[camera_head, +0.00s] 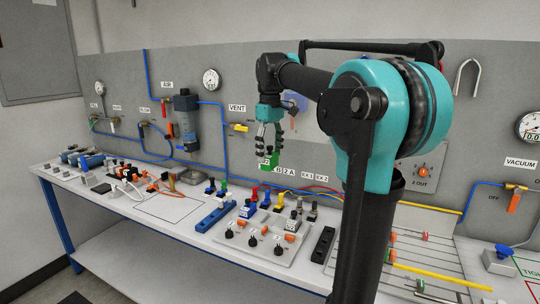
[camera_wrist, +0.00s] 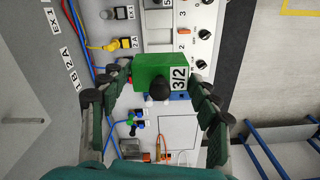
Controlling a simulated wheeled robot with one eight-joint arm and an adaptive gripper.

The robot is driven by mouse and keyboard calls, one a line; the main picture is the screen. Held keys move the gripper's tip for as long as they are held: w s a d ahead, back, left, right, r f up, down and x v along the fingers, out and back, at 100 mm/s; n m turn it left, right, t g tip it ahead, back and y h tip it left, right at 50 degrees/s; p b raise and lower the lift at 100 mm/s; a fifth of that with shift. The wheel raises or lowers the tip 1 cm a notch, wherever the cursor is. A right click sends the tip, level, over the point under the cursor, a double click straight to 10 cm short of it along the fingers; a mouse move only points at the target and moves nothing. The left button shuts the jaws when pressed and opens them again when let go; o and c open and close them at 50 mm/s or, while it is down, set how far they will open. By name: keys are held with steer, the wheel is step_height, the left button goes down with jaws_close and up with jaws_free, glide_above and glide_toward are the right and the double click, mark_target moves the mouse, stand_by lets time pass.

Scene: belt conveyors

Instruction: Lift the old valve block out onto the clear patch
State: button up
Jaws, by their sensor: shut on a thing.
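The valve block is a green box (camera_wrist: 150,69) with a white 3/2 label and a black round knob. In the head view it shows as a small green piece (camera_head: 274,161) between my fingers, in the air above the bench. My gripper (camera_wrist: 158,100) is shut on it, with dark fingers on its left and right. My gripper (camera_head: 268,142) is also in the head view, pointing down. A bare outlined rectangle (camera_head: 172,208) lies on the bench to the left, probably the clear patch; it also shows in the wrist view (camera_wrist: 178,131).
A blue rail (camera_head: 215,217) lies beside the outlined rectangle. A panel with knobs and switches (camera_head: 262,240) stands below my gripper. Coloured fittings (camera_head: 255,193) stand behind it. A dark filter unit (camera_head: 186,112), hoses and gauges hang on the back wall.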

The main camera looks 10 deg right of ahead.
steer(key=shift+r, duration=1.05)
steer(key=shift+a, duration=0.1)
